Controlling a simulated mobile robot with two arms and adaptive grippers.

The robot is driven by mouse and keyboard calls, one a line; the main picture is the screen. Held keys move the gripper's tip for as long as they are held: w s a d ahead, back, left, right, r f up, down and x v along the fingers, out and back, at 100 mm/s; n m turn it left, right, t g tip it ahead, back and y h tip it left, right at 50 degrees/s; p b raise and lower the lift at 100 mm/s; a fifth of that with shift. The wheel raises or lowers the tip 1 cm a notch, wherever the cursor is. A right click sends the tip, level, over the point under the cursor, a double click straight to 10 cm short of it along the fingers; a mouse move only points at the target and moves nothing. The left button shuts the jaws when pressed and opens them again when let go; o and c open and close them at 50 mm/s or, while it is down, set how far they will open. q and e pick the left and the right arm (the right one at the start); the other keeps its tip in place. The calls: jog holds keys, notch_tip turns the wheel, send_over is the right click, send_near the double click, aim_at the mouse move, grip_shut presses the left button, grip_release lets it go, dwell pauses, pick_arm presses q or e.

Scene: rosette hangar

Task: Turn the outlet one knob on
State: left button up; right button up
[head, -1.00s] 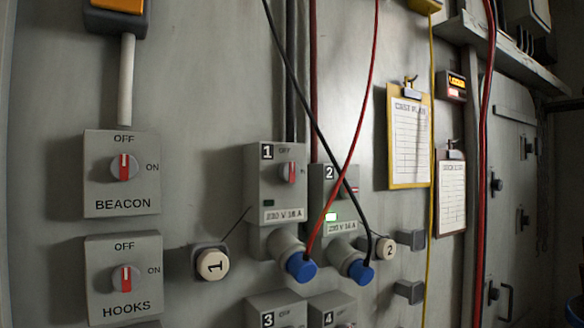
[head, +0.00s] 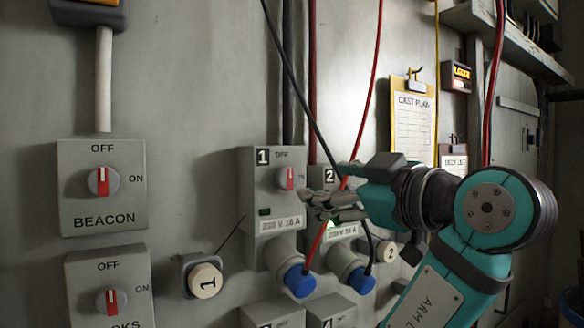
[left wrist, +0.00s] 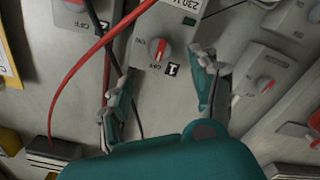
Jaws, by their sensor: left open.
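The outlet one box (head: 262,195) is on the grey wall panel. Its red and white knob (head: 288,178) has its red pointer upright, toward OFF. Its indicator window (head: 264,211) is dark. In the left wrist view the knob (left wrist: 158,50) lies beyond and between the two fingers, with its pointer toward the OFF label. My left gripper (head: 327,184) is open and empty, just right of the knob in the head view, its fingers apart from it. It covers part of the outlet two box (head: 322,178), including its knob. My right gripper is not in view.
Blue plugs (head: 300,281) sit in the sockets below, with red (head: 370,70) and black (head: 290,90) cables hanging across the area near my gripper. Outlet two's green light (head: 331,224) is lit.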

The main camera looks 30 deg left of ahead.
aim_at(290, 179)
pick_arm(q)
jog(key=p+x, duration=0.4)
jog(key=x, duration=0.6)
jog(key=shift+r, duration=0.15)
jog(key=shift+w+a+p, duration=0.2)
jog(key=shift+a+p, duration=0.2)
jog(key=shift+a, duration=0.2)
